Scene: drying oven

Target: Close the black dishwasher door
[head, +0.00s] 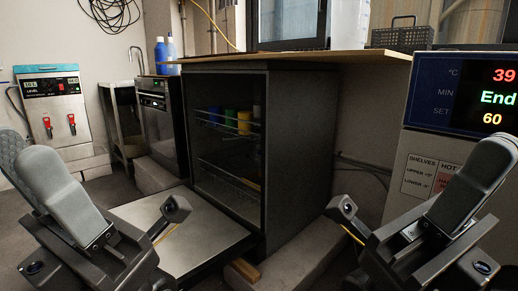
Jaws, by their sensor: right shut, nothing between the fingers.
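The black dishwasher (310,150) stands under a wooden worktop in the middle of the head view. Its door (195,235) is open, lowered flat to the front with its grey inner face up. Racks with blue, green and yellow items (232,119) show inside. My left gripper (174,211) appears in front of the lowered door, overlapping it in the picture; its finger opening is not clear. My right gripper (343,209) is shut and empty, to the right of the dishwasher's front. I cannot tell whether either gripper touches anything.
A wooden worktop (340,57) covers the dishwasher. A concrete plinth (300,222) lies beside its base. An oven-like unit with a lit display (470,97) stands at right.

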